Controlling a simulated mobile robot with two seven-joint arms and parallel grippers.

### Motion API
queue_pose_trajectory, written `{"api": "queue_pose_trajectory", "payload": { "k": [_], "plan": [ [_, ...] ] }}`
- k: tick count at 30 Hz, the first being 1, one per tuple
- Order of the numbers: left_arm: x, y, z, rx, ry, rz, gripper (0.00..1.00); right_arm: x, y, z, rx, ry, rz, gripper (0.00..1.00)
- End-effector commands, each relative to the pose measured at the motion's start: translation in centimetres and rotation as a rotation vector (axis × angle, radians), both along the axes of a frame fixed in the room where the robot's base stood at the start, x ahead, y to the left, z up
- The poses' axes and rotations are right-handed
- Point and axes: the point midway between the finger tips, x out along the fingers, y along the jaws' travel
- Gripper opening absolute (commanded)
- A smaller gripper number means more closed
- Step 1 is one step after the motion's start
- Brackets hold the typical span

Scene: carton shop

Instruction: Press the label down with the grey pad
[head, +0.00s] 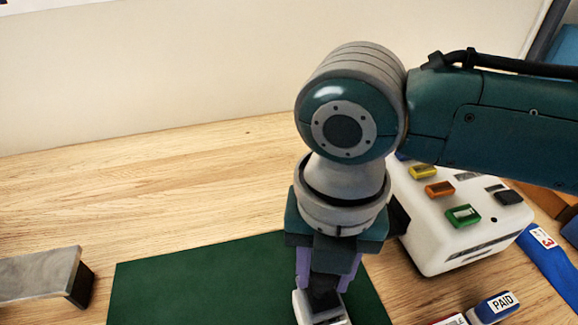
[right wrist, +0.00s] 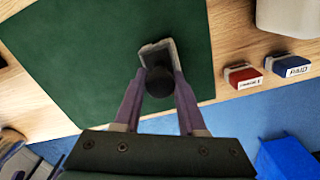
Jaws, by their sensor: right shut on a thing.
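My right gripper (head: 325,285) is low over the green mat (head: 200,280), pointing down. It is shut on the dark round knob of a pale grey block, which looks like the grey pad (head: 309,310). In the right wrist view the grey pad (right wrist: 165,46) shows beyond the knob, between the fingers (right wrist: 158,88), near the mat's edge. I cannot tell whether it touches the mat. A small label with a red mark (head: 543,237) lies on a blue strip at the right; whether it is the task's label is unclear. My left gripper does not show.
A white machine (head: 430,240) with coloured buttons stands right of the mat. A blue PAID stamp (head: 494,306) and a red stamp (right wrist: 242,76) lie in front of it. A grey slab with a dark end (head: 40,275) is at the left. The wooden table behind the mat is clear.

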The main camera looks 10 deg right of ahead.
Motion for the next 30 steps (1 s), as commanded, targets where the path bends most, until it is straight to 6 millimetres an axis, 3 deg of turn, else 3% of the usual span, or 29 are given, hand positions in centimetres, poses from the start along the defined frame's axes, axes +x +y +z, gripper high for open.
{"api": "queue_pose_trajectory", "payload": {
  "k": [30],
  "plan": [
    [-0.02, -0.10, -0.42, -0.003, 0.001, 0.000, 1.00, -0.01, 0.01, -0.61, 0.000, 0.000, 0.000, 0.00]
  ]
}}
